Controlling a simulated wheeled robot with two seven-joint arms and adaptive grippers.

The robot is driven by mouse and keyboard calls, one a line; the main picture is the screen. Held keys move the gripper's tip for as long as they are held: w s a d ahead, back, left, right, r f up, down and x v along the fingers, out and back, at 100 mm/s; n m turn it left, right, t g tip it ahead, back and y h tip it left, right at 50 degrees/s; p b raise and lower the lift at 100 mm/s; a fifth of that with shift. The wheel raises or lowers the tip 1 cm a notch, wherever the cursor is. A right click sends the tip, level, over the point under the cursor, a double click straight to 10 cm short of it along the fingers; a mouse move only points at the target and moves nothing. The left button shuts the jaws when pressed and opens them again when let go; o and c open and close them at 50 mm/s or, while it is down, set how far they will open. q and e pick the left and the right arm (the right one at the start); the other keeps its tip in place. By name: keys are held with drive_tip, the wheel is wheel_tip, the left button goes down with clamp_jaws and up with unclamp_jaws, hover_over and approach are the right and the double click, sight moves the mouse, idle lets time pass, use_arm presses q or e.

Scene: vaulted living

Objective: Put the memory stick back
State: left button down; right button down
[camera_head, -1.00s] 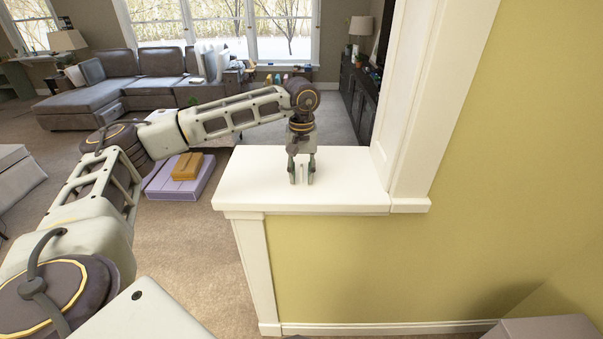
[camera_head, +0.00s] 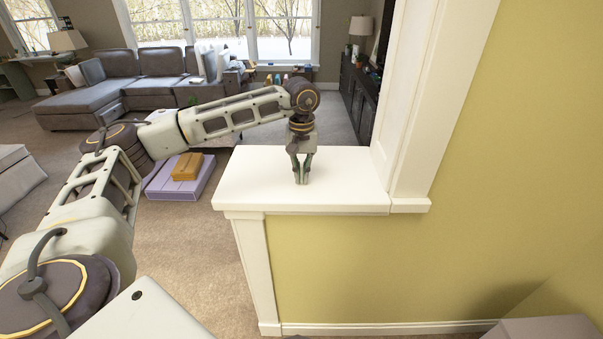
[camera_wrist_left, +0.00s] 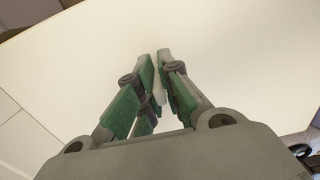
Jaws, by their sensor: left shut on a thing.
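My left gripper (camera_head: 301,180) points straight down at the white ledge (camera_head: 345,190) on top of the half wall. Its fingers are closed together, with the tips at or just above the ledge surface. In the left wrist view the gripper (camera_wrist_left: 160,75) is shut on a small pale object, the memory stick (camera_wrist_left: 158,92), which shows as a thin light sliver between the green finger pads. Most of the stick is hidden by the fingers, and in the head view I cannot make it out. My right gripper is not in view.
The ledge is bare around the gripper. A white post (camera_head: 425,110) and yellow wall (camera_head: 520,130) rise at its right. A lilac box (camera_head: 170,190) with a brown box (camera_head: 188,166) on it lies on the floor to the left. A grey sofa (camera_head: 155,75) stands behind.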

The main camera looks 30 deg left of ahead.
sight(302, 165)
use_arm(q)
drive_tip(key=shift+r, duration=0.15)
drive_tip(key=shift+r, duration=0.5)
wheel_tip(302, 165, up, 4)
drive_tip(key=shift+r, duration=0.25)
wheel_tip(302, 165, up, 3)
drive_tip(key=shift+r+b, duration=0.1)
drive_tip(key=shift+b, duration=0.25)
drive_tip(key=shift+r, duration=0.55)
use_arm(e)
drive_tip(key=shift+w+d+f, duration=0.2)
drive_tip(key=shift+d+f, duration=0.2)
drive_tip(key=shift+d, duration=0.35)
